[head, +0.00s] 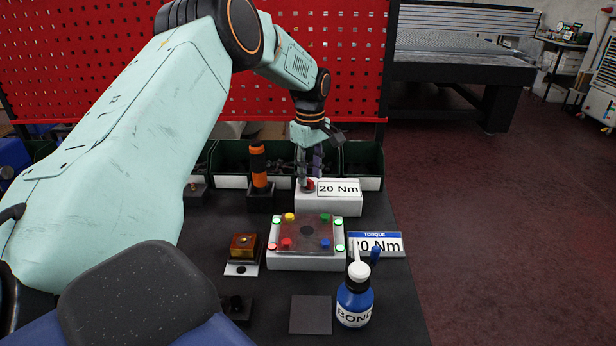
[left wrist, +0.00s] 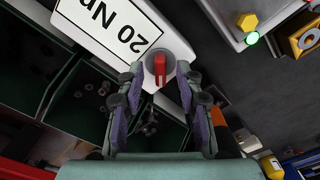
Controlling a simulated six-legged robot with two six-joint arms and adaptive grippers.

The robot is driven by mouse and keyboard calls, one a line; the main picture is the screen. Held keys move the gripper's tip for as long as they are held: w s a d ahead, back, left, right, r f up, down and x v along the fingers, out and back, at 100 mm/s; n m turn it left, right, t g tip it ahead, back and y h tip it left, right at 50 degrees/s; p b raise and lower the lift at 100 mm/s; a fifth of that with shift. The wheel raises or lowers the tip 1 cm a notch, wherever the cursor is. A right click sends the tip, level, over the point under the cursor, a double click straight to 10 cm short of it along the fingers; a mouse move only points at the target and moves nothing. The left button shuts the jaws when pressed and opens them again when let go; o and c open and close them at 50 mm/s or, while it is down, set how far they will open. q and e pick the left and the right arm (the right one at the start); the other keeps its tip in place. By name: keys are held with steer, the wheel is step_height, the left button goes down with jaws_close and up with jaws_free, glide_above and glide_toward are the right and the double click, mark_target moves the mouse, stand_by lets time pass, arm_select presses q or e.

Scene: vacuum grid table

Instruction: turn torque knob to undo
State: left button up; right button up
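In the left wrist view the red knob (left wrist: 160,69) lies between the two fingertips of the left gripper (left wrist: 160,78), with dark gaps on both sides. The fingers are apart and I cannot see them touching the red lever. The box's 20 Nm label (left wrist: 115,22) is at the upper left there. My right gripper is out of view.
A white fixture (head: 306,262) with coloured clamps and green lights stands in front of the box. An orange-handled screwdriver (head: 258,165) stands left of it. A blue BOND bottle (head: 354,302) and a torque sign (head: 388,245) stand front right. Green bins (head: 362,160) line the back.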

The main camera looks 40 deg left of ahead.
arm_select(q)
steer(key=shift+a+f, duration=0.25)
steer(key=shift+f, duration=0.3)
steer(key=shift+a+f, duration=0.2)
steer(key=shift+f, duration=0.35)
steer(key=shift+d+r, duration=0.2)
steer(key=shift+d, duration=0.1)
steer(key=shift+c, duration=0.3)
steer(key=shift+a+f, duration=0.15)
steer(key=shift+a, duration=0.15)
steer(key=c, duration=0.6)
steer(key=shift+d, duration=0.15)
jaws_close()
